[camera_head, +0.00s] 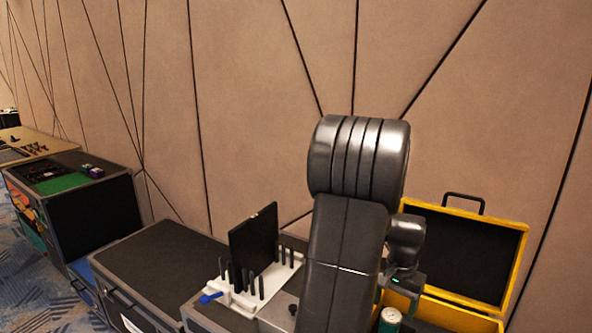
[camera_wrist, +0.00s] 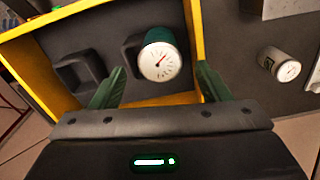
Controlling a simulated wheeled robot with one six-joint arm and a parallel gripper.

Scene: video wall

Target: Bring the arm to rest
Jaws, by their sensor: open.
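My arm fills the middle of the head view, bent, with my gripper (camera_head: 400,288) low beside it at the right. In the wrist view my gripper (camera_wrist: 162,78) is open, its two green fingers spread apart with nothing seen held between them. A dark green can with a white dial-like top (camera_wrist: 160,62) lies beyond the fingertips, framed between them, inside a yellow-edged case. I see a gap on each side of it. A green can with a pale top also shows in the head view (camera_head: 390,319), below the gripper.
The yellow case (camera_head: 516,262) has its black-lined lid raised at the right. A white can (camera_wrist: 279,65) lies outside it. A white rack (camera_head: 240,298) with a dark panel (camera_head: 254,240) and black pegs stands left of my arm. A dark cabinet top (camera_head: 160,262) is clear.

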